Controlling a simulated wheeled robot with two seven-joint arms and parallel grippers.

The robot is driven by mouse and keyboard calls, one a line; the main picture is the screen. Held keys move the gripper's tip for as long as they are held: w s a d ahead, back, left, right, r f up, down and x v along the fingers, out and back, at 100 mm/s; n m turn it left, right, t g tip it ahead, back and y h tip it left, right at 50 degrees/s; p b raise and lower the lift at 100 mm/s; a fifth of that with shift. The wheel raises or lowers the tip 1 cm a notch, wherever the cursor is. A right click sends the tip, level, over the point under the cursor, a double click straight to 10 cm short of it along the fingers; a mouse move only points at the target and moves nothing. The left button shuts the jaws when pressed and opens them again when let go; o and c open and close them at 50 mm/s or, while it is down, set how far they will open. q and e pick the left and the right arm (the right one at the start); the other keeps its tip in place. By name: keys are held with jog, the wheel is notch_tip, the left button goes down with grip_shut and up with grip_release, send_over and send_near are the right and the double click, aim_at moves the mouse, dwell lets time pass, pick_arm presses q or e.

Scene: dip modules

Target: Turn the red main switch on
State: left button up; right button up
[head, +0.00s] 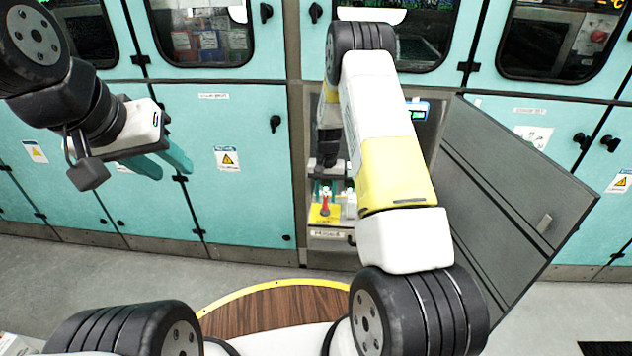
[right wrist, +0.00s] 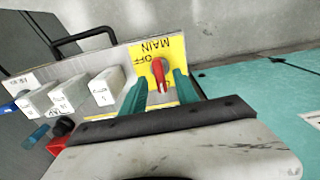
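The red main switch (head: 325,204) is a small red handle on a yellow plate (head: 316,217) inside the open cabinet bay. In the right wrist view, the red handle (right wrist: 160,76) stands on the yellow plate (right wrist: 176,48), whose "MAIN" and "OFF" lettering appears upside down. My right gripper (right wrist: 161,82) is open, with one teal finger on each side of the handle and a gap showing. Whether either finger touches it, I cannot tell. In the head view my right gripper (head: 325,186) is small and partly hidden by my arm. My left gripper (head: 168,167) is open and empty before the left cabinets.
A black handle (right wrist: 84,38) lies beyond the panel edge. The grey cabinet door (head: 520,190) stands open on the right. Teal cabinets (head: 245,195) line the wall.

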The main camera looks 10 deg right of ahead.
notch_tip(320, 180, up, 6)
jog(key=shift+r, duration=0.15)
dwell(0.3)
jog(key=shift+r, duration=0.35)
notch_tip(320, 180, up, 14)
jog(key=t, duration=0.2)
send_over(325, 199)
jog(key=s, duration=0.5)
jog(key=s+a+r+n+t+y, duration=0.1)
jog(key=s+a+r, duration=0.1)
jog(key=s+r, duration=0.65)
jog(key=s+r+n+t, duration=0.1)
jog(key=s+r, duration=0.2)
jog(key=s, duration=0.3)
jog(key=s+a+r+t, duration=0.1)
jog(key=s+r, duration=0.2)
jog(key=s, duration=0.4)
jog(key=s+a+r+n+t+y, duration=0.1)
jog(key=s+r, duration=0.1)
jog(key=s, duration=0.4)
jog(key=shift+s+r+n, duration=0.2)
jog(key=shift+r+n, duration=0.1)
jog(key=shift+r, duration=0.1)
